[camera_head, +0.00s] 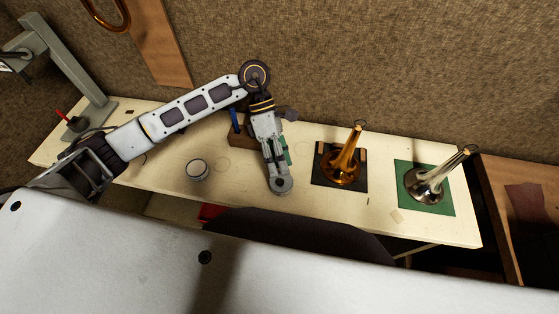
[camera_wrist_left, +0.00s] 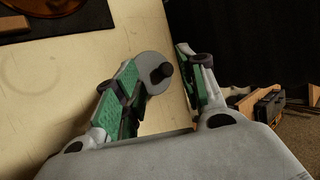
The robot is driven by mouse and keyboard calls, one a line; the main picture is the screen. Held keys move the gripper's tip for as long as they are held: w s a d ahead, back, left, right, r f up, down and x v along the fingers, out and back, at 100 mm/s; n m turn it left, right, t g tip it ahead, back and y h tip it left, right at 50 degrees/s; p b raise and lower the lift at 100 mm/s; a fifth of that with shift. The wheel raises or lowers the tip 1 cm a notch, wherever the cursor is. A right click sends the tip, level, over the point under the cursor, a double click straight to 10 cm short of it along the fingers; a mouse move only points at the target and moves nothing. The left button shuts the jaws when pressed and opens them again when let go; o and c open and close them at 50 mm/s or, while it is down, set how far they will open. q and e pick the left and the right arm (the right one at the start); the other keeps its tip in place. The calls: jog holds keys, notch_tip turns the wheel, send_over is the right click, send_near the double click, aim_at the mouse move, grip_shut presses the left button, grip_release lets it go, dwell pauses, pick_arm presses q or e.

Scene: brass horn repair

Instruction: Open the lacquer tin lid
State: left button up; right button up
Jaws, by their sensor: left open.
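A small round tin (camera_head: 197,170) with a pale top and dark rim stands upright on the cream bench, left of my left gripper. A grey disc with a dark central knob (camera_head: 281,185), which looks like a lid, is at my left gripper's fingertips near the bench's front edge. My left gripper (camera_head: 277,162) points down and is open. In the left wrist view the disc (camera_wrist_left: 148,67) overlaps the left green-padded finger, apart from the right finger. I cannot tell whether it rests on the bench. My right gripper is not in view.
A brass horn bell (camera_head: 345,166) stands on a dark mat right of the gripper, and a silver bell (camera_head: 427,184) on a green mat (camera_head: 436,204). A brown block (camera_head: 240,141) with a blue-handled tool is behind the gripper. Bench around the tin is clear.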

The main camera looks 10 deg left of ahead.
pick_arm(q)
jog(key=v, duration=1.2)
jog(key=shift+f, duration=0.1)
dwell(0.5)
